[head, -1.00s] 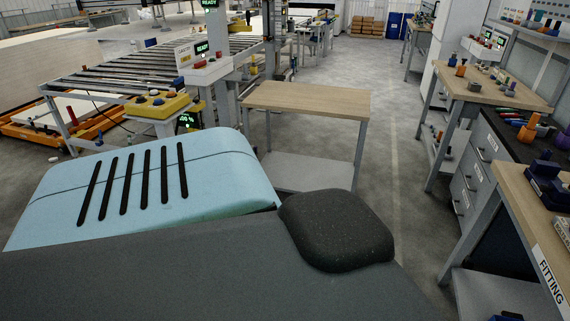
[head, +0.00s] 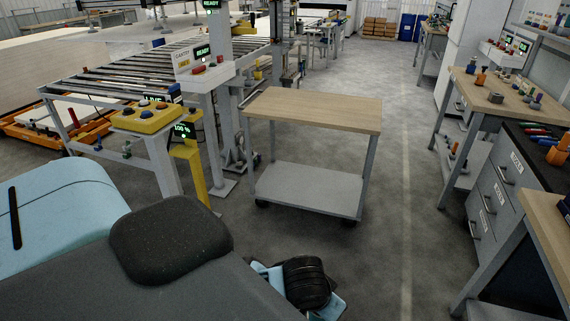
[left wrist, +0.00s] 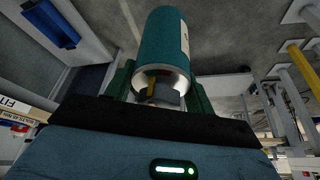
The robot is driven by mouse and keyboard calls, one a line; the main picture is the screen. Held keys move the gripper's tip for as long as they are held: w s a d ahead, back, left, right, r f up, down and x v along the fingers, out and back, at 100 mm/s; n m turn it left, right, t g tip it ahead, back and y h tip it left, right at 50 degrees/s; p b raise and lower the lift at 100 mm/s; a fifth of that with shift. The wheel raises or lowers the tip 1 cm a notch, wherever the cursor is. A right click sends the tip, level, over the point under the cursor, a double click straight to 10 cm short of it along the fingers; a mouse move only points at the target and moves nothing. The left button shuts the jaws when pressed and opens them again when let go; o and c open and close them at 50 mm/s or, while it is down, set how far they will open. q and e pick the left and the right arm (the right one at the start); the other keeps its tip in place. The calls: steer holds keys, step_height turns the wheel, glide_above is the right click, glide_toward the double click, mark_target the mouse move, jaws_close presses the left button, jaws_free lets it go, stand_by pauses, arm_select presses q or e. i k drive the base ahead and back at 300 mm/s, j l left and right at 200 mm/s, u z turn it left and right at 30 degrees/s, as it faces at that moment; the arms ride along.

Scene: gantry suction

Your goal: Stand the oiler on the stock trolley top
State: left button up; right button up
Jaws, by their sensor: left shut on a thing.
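The stock trolley (head: 312,110) stands ahead in the head view, with a bare light wood top, grey legs and a grey lower shelf. The oiler (left wrist: 163,35) shows in the left wrist view as a teal cylinder with a pale label edge and a silvery end facing the camera. My left gripper (left wrist: 162,78) is shut on it, with a dark green finger at each side. The oiler's far end is out of sight. The head view does not show the oiler, and my right gripper is in no view.
A roller conveyor (head: 140,80) with a yellow button box (head: 146,118) stands left of the trolley. A yellow post (head: 190,172) is close to the trolley's left side. Workbenches (head: 505,90) and a drawer unit (head: 495,180) line the right. Grey floor is clear between.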

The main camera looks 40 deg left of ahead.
mark_target(314, 109)
steer(key=i+j+u, duration=0.35)
steer(key=i+u, duration=0.3)
steer(key=i, duration=0.15)
steer(key=i+u, duration=0.35)
steer(key=i, duration=0.75)
steer(key=i+l, duration=0.1)
steer(key=i, duration=1.65)
